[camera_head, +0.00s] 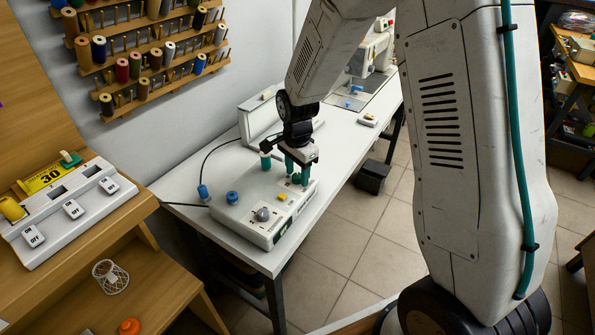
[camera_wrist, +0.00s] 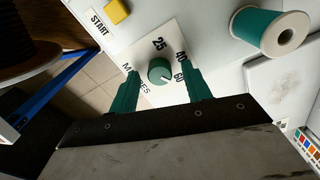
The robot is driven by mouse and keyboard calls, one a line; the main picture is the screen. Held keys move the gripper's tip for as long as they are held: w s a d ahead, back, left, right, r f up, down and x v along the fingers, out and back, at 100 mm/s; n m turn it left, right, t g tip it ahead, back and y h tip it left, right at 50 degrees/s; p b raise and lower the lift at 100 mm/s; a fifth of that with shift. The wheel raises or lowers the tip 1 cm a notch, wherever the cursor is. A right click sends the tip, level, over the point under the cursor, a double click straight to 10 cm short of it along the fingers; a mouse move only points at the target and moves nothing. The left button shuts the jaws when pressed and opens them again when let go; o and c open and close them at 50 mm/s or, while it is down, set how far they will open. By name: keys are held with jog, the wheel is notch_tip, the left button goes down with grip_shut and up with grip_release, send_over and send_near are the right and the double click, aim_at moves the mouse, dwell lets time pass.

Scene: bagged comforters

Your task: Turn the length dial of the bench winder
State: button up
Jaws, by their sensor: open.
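The bench winder (camera_head: 248,228) is a white box on the white bench, with a grey knob (camera_head: 262,214) and a yellow button (camera_head: 282,197) on top. In the wrist view, the green round length dial (camera_wrist: 160,70) sits on a white plate marked 25, 40, 60 and partly hidden lettering that looks like METRES. I cannot read its setting surely. My gripper (camera_wrist: 160,78) is open, with one green finger on each side of the dial and gaps between. In the head view, my gripper (camera_head: 297,177) is over the winder's far end and hides the dial area.
A blue knob (camera_head: 232,198) is at the winder's left. A sewing machine (camera_head: 375,50) stands farther back. A wooden stand (camera_head: 120,235) is at left.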

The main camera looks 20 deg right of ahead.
jog(key=c, duration=1)
